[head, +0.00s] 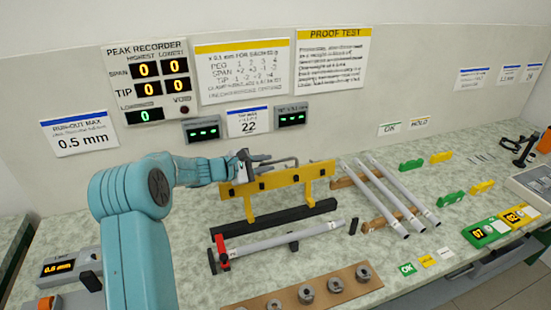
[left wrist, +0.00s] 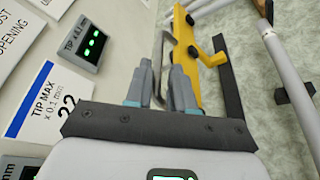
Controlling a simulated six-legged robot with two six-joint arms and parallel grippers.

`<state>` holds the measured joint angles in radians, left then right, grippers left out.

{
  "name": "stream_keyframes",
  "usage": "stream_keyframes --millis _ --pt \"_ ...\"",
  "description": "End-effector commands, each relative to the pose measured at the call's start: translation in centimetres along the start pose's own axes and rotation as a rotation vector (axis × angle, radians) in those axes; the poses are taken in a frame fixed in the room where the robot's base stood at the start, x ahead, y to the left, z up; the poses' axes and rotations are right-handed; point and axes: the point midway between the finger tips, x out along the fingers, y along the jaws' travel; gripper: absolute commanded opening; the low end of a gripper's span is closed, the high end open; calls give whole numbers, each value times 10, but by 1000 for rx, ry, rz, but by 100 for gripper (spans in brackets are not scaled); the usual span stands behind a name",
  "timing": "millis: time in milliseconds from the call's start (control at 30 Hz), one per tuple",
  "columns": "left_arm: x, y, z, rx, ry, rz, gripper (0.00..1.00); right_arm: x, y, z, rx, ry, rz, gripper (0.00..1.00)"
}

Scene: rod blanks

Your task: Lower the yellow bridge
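The yellow bridge (head: 277,179) is a long bar on two yellow posts, standing upright over a black base (head: 280,217) in the head view. It has a grey bent handle (head: 280,163) on its wall side. My left gripper (head: 246,165) is at the handle's left end. In the left wrist view, the two fingers (left wrist: 160,82) stand on either side of the grey handle (left wrist: 166,45), with the bridge (left wrist: 184,65) just beyond. Whether the fingers press on the handle is not clear. My right gripper is not in view.
A grey rod (head: 285,237) lies in front of the bridge, by a red clamp (head: 221,248). Several rods lie on a brown rack (head: 345,182) to the right. A brown strip with metal collars (head: 262,306) lies in front. Displays and notices are on the wall behind.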

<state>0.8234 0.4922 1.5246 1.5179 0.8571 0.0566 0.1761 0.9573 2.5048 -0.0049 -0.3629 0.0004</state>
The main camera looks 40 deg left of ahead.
Motion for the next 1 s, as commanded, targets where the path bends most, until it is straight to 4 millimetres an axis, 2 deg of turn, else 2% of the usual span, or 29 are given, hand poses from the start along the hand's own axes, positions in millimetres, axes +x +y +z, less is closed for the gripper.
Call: stream_keyframes --millis 100,300,600,700,1000 --pt "23 1 1 -1 -1 -1 23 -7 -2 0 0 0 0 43" --pt "43 2 -1 -1 0 0 23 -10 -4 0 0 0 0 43" --pt "46 2 -3 -1 1 1 23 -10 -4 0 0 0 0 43" --pt "46 2 -3 -1 1 1 0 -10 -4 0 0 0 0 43" --pt "46 1 -3 10 1 5 0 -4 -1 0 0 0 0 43"
